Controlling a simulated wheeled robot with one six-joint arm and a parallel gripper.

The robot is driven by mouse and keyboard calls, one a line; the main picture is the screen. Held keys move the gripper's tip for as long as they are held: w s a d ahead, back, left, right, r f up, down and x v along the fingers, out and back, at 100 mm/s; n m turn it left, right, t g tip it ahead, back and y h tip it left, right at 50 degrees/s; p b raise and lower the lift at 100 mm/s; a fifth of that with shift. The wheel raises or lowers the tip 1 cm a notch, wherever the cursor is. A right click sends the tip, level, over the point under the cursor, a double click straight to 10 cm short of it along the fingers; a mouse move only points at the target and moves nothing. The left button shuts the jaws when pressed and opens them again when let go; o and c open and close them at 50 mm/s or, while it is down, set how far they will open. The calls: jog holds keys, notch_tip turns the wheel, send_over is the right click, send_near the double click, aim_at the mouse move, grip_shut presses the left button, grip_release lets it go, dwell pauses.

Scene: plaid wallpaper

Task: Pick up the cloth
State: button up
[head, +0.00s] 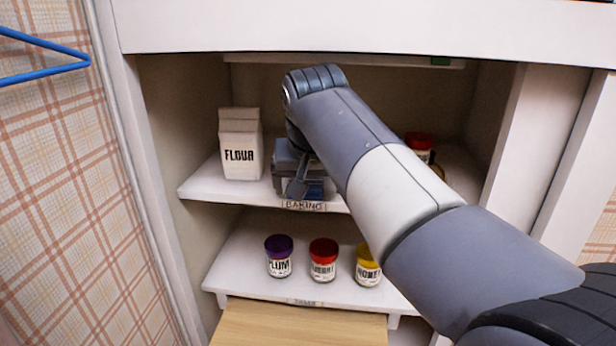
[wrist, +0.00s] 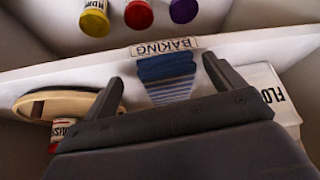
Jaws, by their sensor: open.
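The cloth (wrist: 168,78) is blue with lighter stripes and lies folded on the upper shelf (head: 200,190), by its front edge and the BAKING label. In the head view only a dark blue bit of the cloth (head: 316,190) shows beside my gripper. My gripper (wrist: 163,70) is open, with one finger on each side of the cloth in the wrist view. No grip on the cloth shows. In the head view my gripper (head: 298,188) is over the shelf's front edge, partly hiding the cloth.
A white flour carton (head: 240,145) stands left of my gripper. A red-lidded jar (head: 419,142) stands to the right, beside a tan oval thing (wrist: 62,103). Plum (head: 279,258), red-lidded (head: 323,262) and honey (head: 368,266) jars stand on the shelf below. Cabinet walls enclose the sides.

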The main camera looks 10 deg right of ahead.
jog(key=shift+w+d+r, duration=0.1)
jog(key=shift+w, duration=0.4)
jog(key=w, duration=0.2)
jog(key=w+f, duration=0.1)
jog(key=w, duration=0.1)
jog(key=shift+d+p, duration=0.35)
jog(key=shift+d, duration=0.05)
jog(key=shift+w+f, duration=0.1)
jog(key=shift+c, duration=0.2)
jog(key=c, duration=1)
